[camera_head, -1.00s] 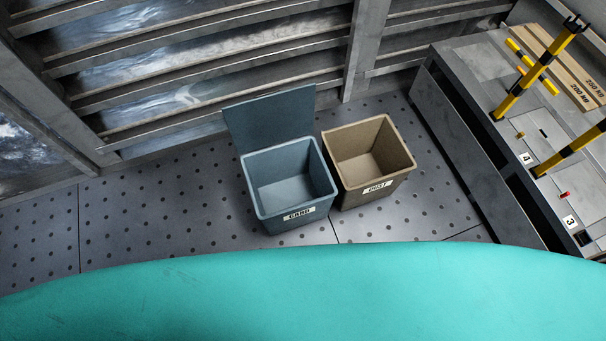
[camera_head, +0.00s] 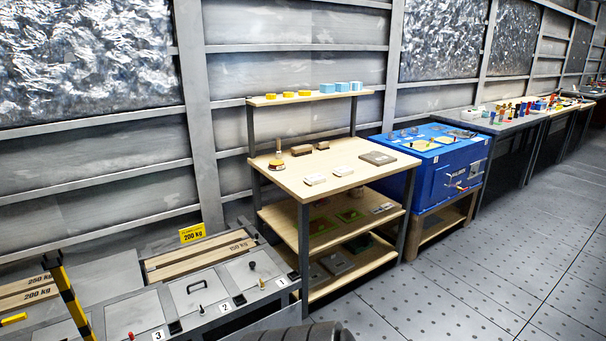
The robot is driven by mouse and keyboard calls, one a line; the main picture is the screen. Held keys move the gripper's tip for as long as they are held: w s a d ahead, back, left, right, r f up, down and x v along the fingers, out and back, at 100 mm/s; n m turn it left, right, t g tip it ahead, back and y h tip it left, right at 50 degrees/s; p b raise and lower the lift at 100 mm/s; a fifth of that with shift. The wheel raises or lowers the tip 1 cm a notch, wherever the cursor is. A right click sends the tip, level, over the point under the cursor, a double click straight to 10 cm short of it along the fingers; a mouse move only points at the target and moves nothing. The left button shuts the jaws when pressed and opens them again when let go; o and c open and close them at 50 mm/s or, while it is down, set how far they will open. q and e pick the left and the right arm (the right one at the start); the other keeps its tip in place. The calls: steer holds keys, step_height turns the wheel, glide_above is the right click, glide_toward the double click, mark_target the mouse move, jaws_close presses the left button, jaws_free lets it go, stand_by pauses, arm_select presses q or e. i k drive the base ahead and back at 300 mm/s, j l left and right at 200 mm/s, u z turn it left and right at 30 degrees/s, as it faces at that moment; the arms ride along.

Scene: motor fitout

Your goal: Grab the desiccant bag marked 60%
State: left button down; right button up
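No bag with a readable 60% mark shows. Two small white packets, the left one (camera_head: 315,179) and the right one (camera_head: 342,170), lie flat near the front edge of the wooden workbench (camera_head: 300,195). I cannot tell whether they are desiccant bags, and any print on them is too small to read. Neither gripper is in view. A dark ribbed shape at the bottom edge is cut off, and I cannot tell what it is.
The bench also holds a grey flat box (camera_head: 378,158), brown blocks and a brass-coloured stand. Yellow and blue pieces sit on its upper shelf. A blue cabinet (camera_head: 440,170) stands to its right, a grey numbered station (camera_head: 170,295) to its left. The floor (camera_head: 490,290) at right is clear.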

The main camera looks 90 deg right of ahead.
mark_target(343, 170)
steer(key=l+z, duration=0.15)
steer(key=z, duration=0.25)
steer(key=l+z, duration=0.15)
steer(key=z, duration=0.3)
steer(key=l+z, duration=0.15)
steer(key=z, duration=0.25)
steer(key=l+z, duration=0.1)
steer(key=z, duration=0.35)
steer(key=i+l+z, duration=0.1)
steer(key=z, duration=0.3)
steer(key=i+l+z, duration=0.3)
steer(key=i+l, duration=0.15)
steer(key=i+l+z, duration=0.35)
steer(key=i, duration=0.2)
steer(key=z, duration=0.1)
steer(key=i+l+u, duration=0.1)
steer(key=l, duration=0.25)
steer(key=i, duration=0.05)
